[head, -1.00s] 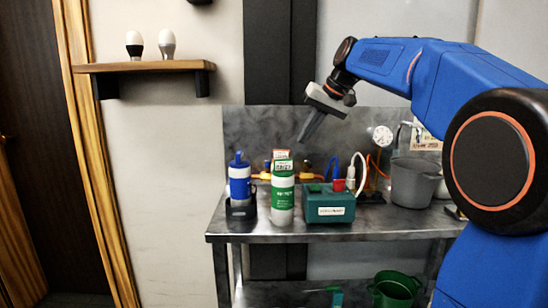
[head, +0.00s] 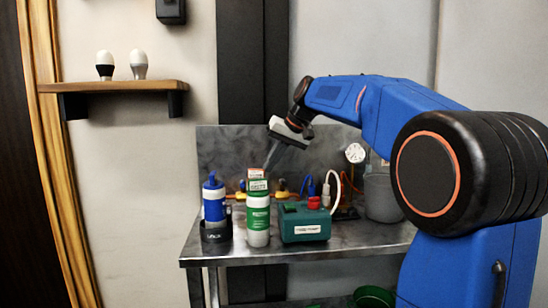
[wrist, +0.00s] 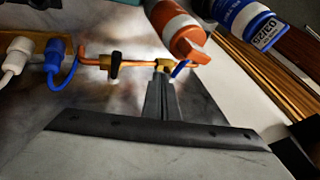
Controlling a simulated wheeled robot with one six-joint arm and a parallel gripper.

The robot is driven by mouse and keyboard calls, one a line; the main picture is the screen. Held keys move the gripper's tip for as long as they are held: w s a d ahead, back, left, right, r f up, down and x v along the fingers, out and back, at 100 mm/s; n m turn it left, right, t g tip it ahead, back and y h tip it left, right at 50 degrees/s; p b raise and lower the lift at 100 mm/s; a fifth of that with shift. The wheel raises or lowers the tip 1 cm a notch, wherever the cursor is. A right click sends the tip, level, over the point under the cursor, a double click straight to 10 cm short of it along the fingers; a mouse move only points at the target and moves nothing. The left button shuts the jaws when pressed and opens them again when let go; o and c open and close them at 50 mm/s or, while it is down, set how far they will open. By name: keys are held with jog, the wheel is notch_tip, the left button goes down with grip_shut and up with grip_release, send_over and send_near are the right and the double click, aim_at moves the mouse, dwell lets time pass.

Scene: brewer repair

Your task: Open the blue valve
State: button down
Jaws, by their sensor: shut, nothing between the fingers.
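My gripper (head: 266,168) points down and left, just above the green-and-white bottle's top in the head picture. In the wrist view my gripper (wrist: 162,70) is shut and empty, its tips at a brass fitting on a copper pipe (wrist: 98,61). A small blue lever (wrist: 182,68), likely the blue valve, shows just right of the tips. Whether they touch is unclear. Its lower part and the orange-capped bottle lie close together.
On the steel table (head: 350,240) stand a blue bottle (head: 213,203), a green-and-white bottle (head: 258,215) and a green box (head: 305,223) in front of the pipework. A grey bucket (head: 382,196) and a gauge (head: 355,153) are at the right. Blue and white plugs (wrist: 55,58) sit left in the wrist view.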

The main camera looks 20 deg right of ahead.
aim_at(242, 184)
jog(key=shift+w+a+f, duration=0.45)
jog(key=shift+a+f, duration=0.3)
jog(key=shift+a, duration=0.15)
jog(key=shift+w+a+f, duration=0.5)
jog(key=shift+a+f, duration=0.25)
jog(key=shift+a, duration=0.1)
jog(key=shift+w+a+f, duration=0.45)
jog(key=shift+a+f, duration=0.3)
jog(key=shift+a, duration=0.15)
